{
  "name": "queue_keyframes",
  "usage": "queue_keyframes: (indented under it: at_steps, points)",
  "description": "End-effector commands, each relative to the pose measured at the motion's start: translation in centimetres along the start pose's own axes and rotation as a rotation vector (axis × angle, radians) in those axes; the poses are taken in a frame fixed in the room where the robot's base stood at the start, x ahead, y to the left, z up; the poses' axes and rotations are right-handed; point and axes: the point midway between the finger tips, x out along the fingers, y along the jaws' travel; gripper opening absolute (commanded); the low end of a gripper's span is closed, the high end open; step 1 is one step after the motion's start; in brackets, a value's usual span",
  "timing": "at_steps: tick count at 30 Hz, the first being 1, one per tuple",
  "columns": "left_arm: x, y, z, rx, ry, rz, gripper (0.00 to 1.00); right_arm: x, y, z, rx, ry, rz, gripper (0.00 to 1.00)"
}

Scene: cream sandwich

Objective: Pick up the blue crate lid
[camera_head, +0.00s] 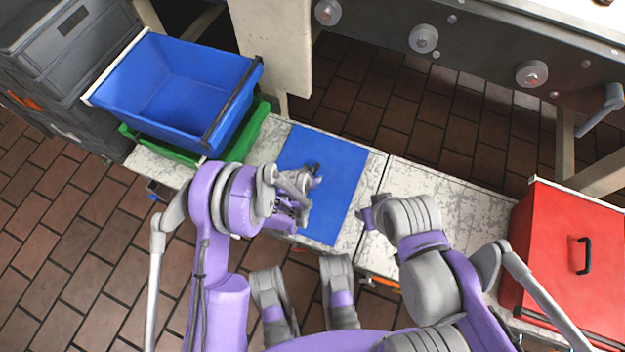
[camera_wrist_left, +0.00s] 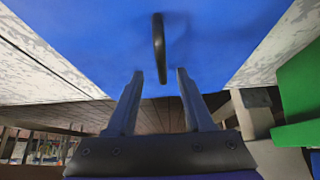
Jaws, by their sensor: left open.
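The blue crate lid (camera_head: 338,190) lies flat on the pale, worn table in the head view. Its black handle (camera_head: 312,168) is partly covered by my left gripper (camera_head: 308,186), which is above the lid's left half. In the left wrist view the lid (camera_wrist_left: 90,45) fills the upper part, and the handle (camera_wrist_left: 159,48) stands between and just beyond the fingertips. My left gripper (camera_wrist_left: 158,78) is open there, with nothing between its fingers. My right gripper (camera_head: 368,214) is near the lid's right edge; its finger opening cannot be made out.
A blue crate (camera_head: 175,90) sits on a green one (camera_head: 253,130) at the left. Grey crates (camera_head: 70,45) are stacked behind. A red box (camera_head: 570,240) with a black handle stands at the right. The table (camera_head: 470,215) between lid and red box is clear.

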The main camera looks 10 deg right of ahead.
Motion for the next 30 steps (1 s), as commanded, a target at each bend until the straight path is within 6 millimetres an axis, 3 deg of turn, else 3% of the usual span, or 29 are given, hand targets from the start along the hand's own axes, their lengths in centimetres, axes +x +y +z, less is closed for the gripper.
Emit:
queue_keyframes:
  at_steps: [6,16,24,25,30]
  points:
    - [3.4,-0.3,0.5,0.000,0.000,0.000,0.52,1.2,0.0,0.3,0.000,-0.002,0.000,0.45]
    - [4.0,-0.3,0.4,0.000,0.000,0.000,0.52,1.2,0.0,0.3,0.000,-0.003,0.000,0.45]
    - [4.0,-0.3,0.4,0.000,0.000,0.000,0.04,1.2,0.0,0.3,0.000,-0.003,0.000,0.45]
    - [4.0,-0.3,0.4,0.000,0.000,0.000,0.00,1.2,0.0,0.3,0.000,-0.003,0.000,0.45]
    - [4.0,-0.3,0.4,0.000,0.000,0.000,0.00,1.2,0.0,0.3,0.000,-0.003,0.000,0.45]
